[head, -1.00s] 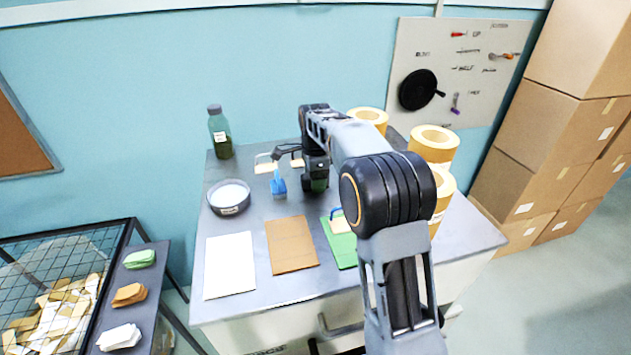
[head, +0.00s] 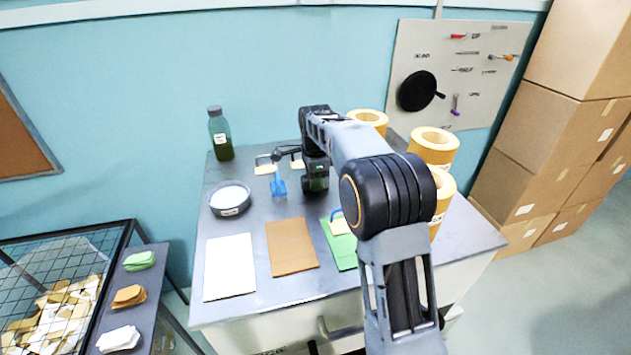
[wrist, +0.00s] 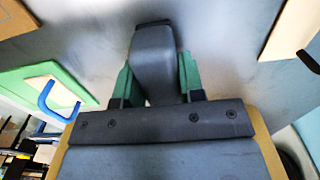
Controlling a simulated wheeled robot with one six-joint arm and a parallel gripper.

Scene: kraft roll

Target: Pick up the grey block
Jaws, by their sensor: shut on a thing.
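The grey block (wrist: 153,62) stands between the green fingers of my gripper (wrist: 156,82) in the wrist view. The fingers sit on both its sides and my gripper is shut on it. In the head view my gripper (head: 316,188) is over the back middle of the grey table (head: 228,275). There the block is hidden by the gripper and arm. I cannot tell if the block touches the table.
A green sheet (head: 341,252) with a blue-handled piece (head: 340,224) lies near my gripper. A brown sheet (head: 291,247), a white sheet (head: 230,265), a round dish (head: 231,197), a blue item (head: 278,186) and a bottle (head: 220,135) are leftward. Yellow rolls (head: 433,146) stand rightward.

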